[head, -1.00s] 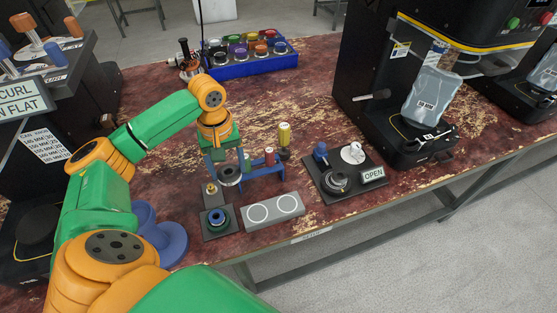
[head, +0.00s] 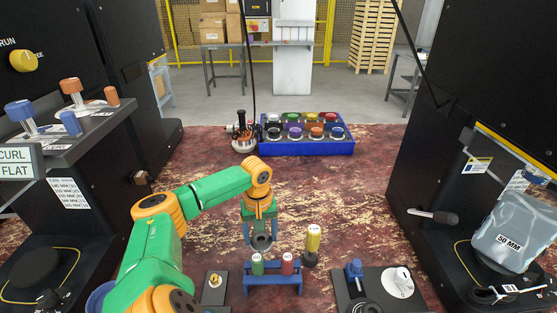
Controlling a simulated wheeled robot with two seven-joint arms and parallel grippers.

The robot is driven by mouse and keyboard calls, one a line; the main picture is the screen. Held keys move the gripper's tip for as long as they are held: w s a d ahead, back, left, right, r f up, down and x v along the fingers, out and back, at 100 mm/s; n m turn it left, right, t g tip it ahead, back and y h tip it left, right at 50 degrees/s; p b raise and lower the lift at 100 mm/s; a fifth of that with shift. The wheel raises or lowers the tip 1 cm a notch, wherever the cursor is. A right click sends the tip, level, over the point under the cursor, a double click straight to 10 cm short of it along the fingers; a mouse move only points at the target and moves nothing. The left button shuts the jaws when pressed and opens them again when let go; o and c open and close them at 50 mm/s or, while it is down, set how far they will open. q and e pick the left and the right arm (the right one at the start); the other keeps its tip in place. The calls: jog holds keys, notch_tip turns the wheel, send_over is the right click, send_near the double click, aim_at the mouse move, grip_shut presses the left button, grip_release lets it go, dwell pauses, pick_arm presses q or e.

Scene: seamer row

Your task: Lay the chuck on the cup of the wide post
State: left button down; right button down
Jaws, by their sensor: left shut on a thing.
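My left gripper (head: 260,228) reaches over the middle of the table, pointing down. It is shut on a dark grey round chuck (head: 262,242), which hangs behind the blue rack. The gripper hides part of the chuck. No label in the head view marks the wide post, and I cannot tell which piece it is. A small brass-topped post (head: 215,281) stands on a dark base at the front, left of the rack. My right gripper is not in view.
The blue rack (head: 272,281) holds green and red cylinders, with a yellow cylinder (head: 313,238) beside it. A dark plate (head: 375,282) with a blue lever and white dial lies front right. A blue tray (head: 305,149) of colored pieces stands behind. Black machines flank the table.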

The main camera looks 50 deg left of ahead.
aim_at(261, 251)
pick_arm(q)
notch_tip(261, 251, down, 7)
jog(key=shift+r+b, duration=0.15)
jog(key=shift+b, duration=0.15)
